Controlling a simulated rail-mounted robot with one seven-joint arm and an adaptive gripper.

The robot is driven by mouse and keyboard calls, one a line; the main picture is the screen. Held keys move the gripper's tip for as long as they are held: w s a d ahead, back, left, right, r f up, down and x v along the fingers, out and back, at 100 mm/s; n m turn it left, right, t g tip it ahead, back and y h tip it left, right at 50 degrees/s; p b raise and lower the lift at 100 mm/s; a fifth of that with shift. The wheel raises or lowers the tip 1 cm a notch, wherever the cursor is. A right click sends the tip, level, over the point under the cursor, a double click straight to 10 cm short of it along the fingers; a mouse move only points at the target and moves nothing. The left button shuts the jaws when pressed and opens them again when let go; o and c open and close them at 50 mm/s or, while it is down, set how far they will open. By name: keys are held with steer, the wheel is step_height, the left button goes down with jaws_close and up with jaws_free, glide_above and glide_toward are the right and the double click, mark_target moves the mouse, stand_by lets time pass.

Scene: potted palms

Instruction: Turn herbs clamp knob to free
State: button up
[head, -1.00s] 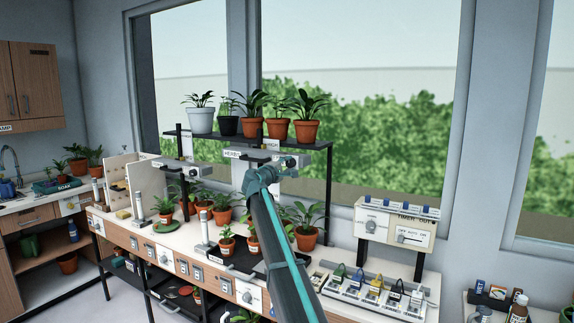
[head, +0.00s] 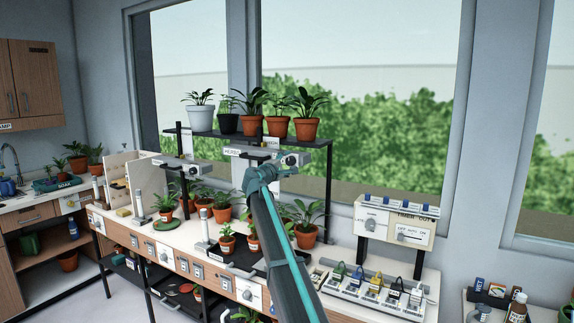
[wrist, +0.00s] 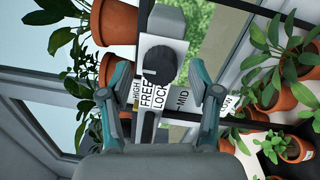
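The herbs clamp is a grey block on a rail under the plant shelf, beside the HERBS label (head: 232,152) in the head view. Its dark round knob (wrist: 161,67) sits on a white plate (wrist: 148,95) marked FREE and LOCK in the wrist view. Which word the knob points to I cannot tell. My gripper (wrist: 159,78) is open, with one teal finger on each side of the knob in that picture and no visible contact. In the head view my gripper (head: 264,176) is just below the clamp and apart from it.
The black shelf (head: 245,140) above carries several potted plants. More pots stand on the bench (head: 140,222) below. In the wrist view, terracotta pots (wrist: 114,30) are close on the left and others on the right. HIGH and MID labels flank the knob plate.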

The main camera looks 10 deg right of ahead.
steer(key=v, duration=1.2)
steer(key=shift+d+f, duration=0.1)
